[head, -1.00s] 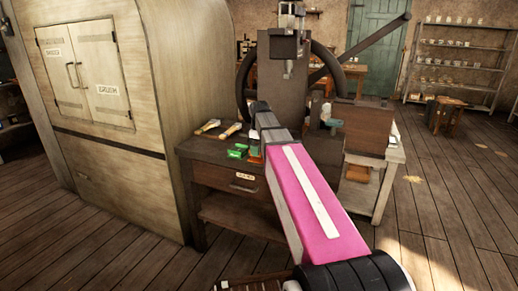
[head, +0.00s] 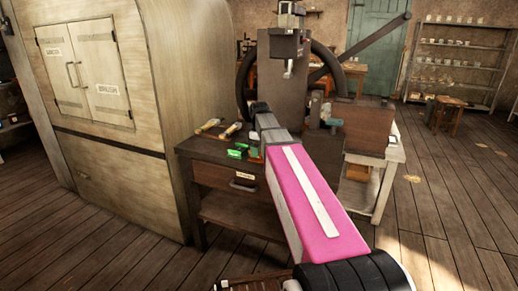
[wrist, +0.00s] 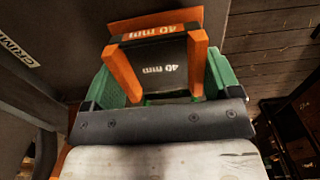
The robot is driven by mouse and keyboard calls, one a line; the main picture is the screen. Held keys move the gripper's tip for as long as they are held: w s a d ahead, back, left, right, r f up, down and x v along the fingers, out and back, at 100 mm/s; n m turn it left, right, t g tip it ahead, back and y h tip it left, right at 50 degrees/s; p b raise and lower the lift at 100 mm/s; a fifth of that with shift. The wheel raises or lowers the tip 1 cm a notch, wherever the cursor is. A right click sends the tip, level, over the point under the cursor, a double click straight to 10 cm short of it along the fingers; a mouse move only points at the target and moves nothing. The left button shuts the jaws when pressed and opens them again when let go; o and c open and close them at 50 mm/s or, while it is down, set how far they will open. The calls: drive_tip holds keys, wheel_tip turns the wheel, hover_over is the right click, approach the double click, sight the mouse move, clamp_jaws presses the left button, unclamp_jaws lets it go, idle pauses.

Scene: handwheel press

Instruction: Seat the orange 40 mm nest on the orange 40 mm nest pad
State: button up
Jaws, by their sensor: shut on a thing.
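The orange 40 mm nest (wrist: 124,73) is in the wrist view, an orange frame with two legs around a dark middle marked "40 mm". My gripper (wrist: 170,82) shows as a dark bar with green finger pieces on both sides of the nest, and it is shut on the nest. A flat orange strip (wrist: 150,20) shows just beyond the nest; it may be the orange 40 mm nest pad. I cannot tell whether nest and pad touch. In the head view my arm hides most of the gripper and nest.
The dark handwheel press (head: 283,85) stands on the wooden bench (head: 205,160), behind my arm. A large pale cabinet (head: 110,100) stands close on the left.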

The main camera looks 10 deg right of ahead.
drive_tip(key=shift+f, duration=0.65)
drive_tip(key=o, duration=1)
drive_tip(key=shift+o, duration=0.2)
wheel_tip(320, 180, up, 11)
drive_tip(key=shift+f, duration=0.15)
